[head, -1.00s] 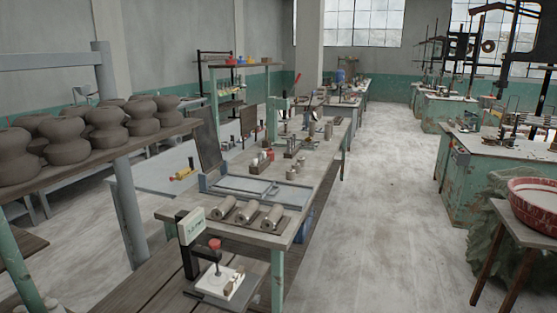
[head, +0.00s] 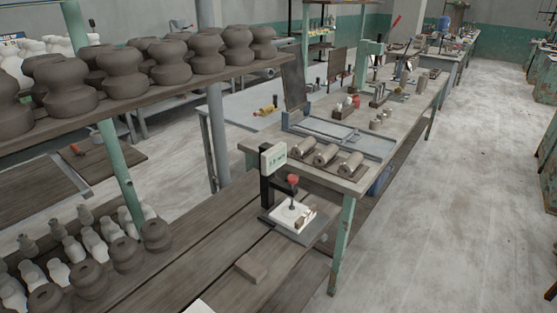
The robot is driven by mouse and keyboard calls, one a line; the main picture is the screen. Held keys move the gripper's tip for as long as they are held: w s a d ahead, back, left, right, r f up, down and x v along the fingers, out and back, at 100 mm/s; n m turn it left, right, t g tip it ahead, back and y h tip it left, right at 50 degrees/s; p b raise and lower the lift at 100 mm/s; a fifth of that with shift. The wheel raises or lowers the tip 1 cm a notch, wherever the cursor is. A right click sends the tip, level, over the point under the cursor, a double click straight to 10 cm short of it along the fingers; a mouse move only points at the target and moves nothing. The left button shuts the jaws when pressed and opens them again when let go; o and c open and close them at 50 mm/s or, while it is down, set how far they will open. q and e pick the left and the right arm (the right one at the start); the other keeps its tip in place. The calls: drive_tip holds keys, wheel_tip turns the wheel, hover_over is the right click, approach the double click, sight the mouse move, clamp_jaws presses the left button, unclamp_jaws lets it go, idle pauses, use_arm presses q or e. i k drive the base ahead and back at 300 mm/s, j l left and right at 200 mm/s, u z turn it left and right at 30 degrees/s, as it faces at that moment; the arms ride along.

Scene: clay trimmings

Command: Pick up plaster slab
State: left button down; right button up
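A white, flat piece (head: 200,307), which may be the plaster slab, shows at the bottom edge of the head view. Only its corner is in the picture; the rest is cut off. It lies on the low wooden bench (head: 190,268). Another white flat plate (head: 284,219) sits on the grey base of a stand with a red knob, and I cannot tell whether that is plaster. Neither of my grippers is in view.
A shelf (head: 130,93) of dark clay pots runs along the left. A worktable (head: 345,186) with clay cylinders stands behind. Open floor (head: 450,220) lies to the right.

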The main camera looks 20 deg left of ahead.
sight(295, 220)
drive_tip(key=i+l+u, duration=0.2)
drive_tip(key=u, duration=0.2)
drive_tip(key=i+l+u, duration=0.25)
drive_tip(key=u, duration=0.2)
drive_tip(key=l, duration=0.1)
